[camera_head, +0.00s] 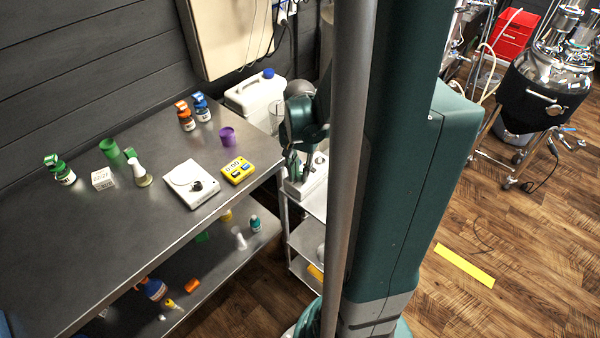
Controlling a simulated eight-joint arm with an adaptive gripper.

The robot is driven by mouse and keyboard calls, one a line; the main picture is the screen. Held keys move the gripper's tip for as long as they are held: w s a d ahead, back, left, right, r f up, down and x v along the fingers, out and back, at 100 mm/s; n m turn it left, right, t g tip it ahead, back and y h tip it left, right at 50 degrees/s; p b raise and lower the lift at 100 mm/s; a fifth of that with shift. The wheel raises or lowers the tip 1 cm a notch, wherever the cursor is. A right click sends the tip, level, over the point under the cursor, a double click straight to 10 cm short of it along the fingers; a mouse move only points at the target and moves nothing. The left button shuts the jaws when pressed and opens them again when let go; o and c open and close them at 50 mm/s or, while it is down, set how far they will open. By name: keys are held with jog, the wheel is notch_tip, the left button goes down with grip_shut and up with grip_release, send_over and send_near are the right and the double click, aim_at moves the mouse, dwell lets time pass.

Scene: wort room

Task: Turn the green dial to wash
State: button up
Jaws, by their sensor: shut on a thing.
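My gripper (294,170) is small in the view, just left of the pole and column. It points down at a white device (311,186) on the white cart beside the bench. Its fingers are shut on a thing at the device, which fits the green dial. The dial itself cannot be made out behind the fingers. Its marks, the wash mark and the way it points are too small or hidden to read.
The steel bench (90,245) at left holds bottles, a purple cup (227,137), a white scale (191,184) and a yellow timer (238,170). A white canister (256,97) stands behind the gripper. My column hides the cart's right side. Floor at right is mostly clear.

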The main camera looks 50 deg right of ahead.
jog(key=m, duration=0.6)
jog(key=shift+m, duration=0.3)
jog(key=m, duration=0.6)
jog(key=shift+b, duration=0.4)
jog(key=m, duration=0.6)
jog(key=shift+m, duration=0.3)
jog(key=m, duration=0.6)
jog(key=shift+m, duration=0.3)
jog(key=o, duration=0.9)
jog(key=shift+r, duration=0.15)
